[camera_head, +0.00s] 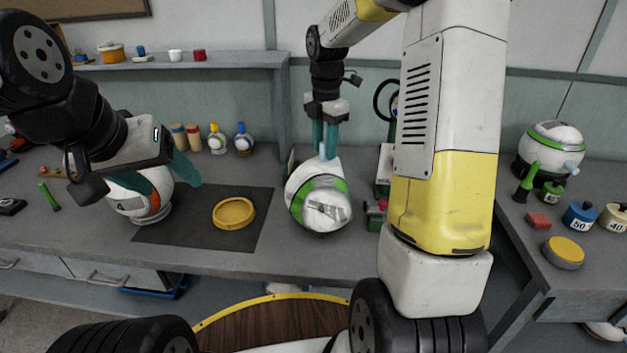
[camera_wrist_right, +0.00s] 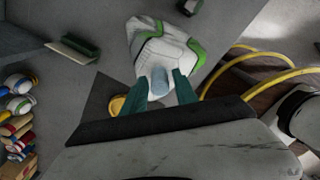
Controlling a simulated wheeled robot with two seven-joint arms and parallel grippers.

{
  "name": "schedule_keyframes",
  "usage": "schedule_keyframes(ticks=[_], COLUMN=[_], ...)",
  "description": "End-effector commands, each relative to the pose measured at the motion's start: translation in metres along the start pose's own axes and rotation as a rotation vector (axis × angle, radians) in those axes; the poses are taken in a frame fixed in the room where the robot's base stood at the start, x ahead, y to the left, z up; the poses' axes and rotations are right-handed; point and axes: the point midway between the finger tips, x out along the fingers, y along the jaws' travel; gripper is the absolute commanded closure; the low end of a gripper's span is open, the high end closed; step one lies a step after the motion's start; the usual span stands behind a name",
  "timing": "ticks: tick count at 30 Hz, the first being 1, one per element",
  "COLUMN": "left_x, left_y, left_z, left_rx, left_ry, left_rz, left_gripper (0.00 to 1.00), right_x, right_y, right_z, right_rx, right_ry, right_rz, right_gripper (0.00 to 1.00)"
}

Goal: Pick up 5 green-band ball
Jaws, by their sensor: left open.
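A white ball with a green band (camera_head: 333,214) hangs tilted from my right gripper (camera_head: 325,145), right of the dark mat. My right fingers are closed on its pale blue knob; the ball also shows in the right wrist view (camera_wrist_right: 152,47), with the knob between the teal fingers (camera_wrist_right: 160,88). Its number cannot be read. Whether it touches the counter is hard to tell. My left gripper (camera_head: 175,178) is open, beside a white ball with an orange band (camera_head: 130,207) that bears a 4 and sits on a ring stand. Another green-band ball (camera_head: 552,140) stands at the far right.
A yellow round dish (camera_head: 233,213) lies on the dark mat (camera_head: 185,237). Small bottles (camera_head: 217,140) stand at the back. Weights marked 50 (camera_head: 580,217) and 40 (camera_head: 614,220), a red block (camera_head: 538,220) and a yellow-topped disc (camera_head: 564,252) occupy the right counter.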

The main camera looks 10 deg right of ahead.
Motion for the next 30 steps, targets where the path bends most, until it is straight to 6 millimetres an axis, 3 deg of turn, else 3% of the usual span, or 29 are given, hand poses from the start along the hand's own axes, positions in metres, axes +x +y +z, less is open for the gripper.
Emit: schedule_keyframes(ticks=[1,5,30], left_x=[0.0,0.0,0.0], left_y=[0.0,0.0,0.0], left_z=[0.0,0.0,0.0], left_rx=[0.0,0.0,0.0], left_ry=[0.0,0.0,0.0], left_rz=[0.0,0.0,0.0], left_gripper=[0.34,0.34,0.34], right_x=[-0.0002,-0.0003,-0.0009], right_y=[0.0001,0.0001,0.0003], right_z=[0.0,0.0,0.0], right_rx=[0.0,0.0,0.0], right_ry=[0.0,0.0,0.0], right_rz=[0.0,0.0,0.001], right_gripper=[0.77,1.0,1.0])
